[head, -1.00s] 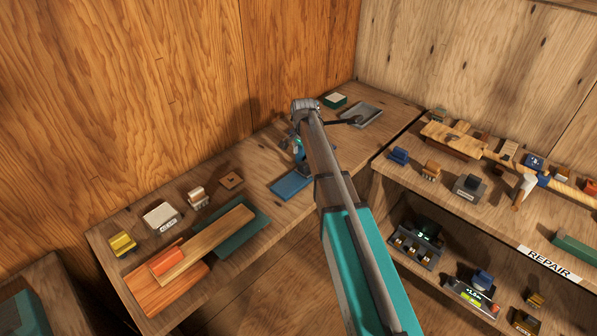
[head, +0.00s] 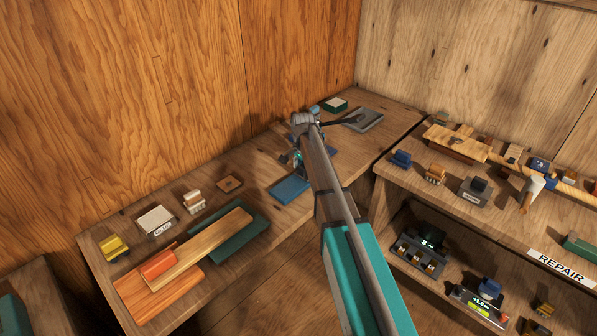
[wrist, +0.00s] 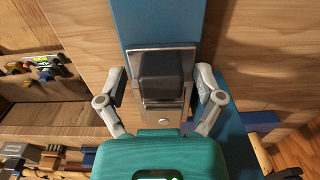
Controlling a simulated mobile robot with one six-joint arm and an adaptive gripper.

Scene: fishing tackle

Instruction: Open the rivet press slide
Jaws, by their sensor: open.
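The rivet press shows in the wrist view as a blue body (wrist: 155,22) with a metal plate (wrist: 189,60) on it. A dark block (wrist: 162,72), which looks like the slide's handle, sits in front of the plate. My gripper (wrist: 161,76) is open, with one finger on each side of the block. Small gaps seem to show beside it; I cannot tell whether either finger touches. In the head view, my arm hides most of the press, and a bit of blue (head: 314,108) shows above the arm's end.
A flat blue piece (head: 290,189) lies on the bench left of my arm. Wooden boards (head: 200,246) lie at the front left. A crowded shelf (head: 385,169) is at the right.

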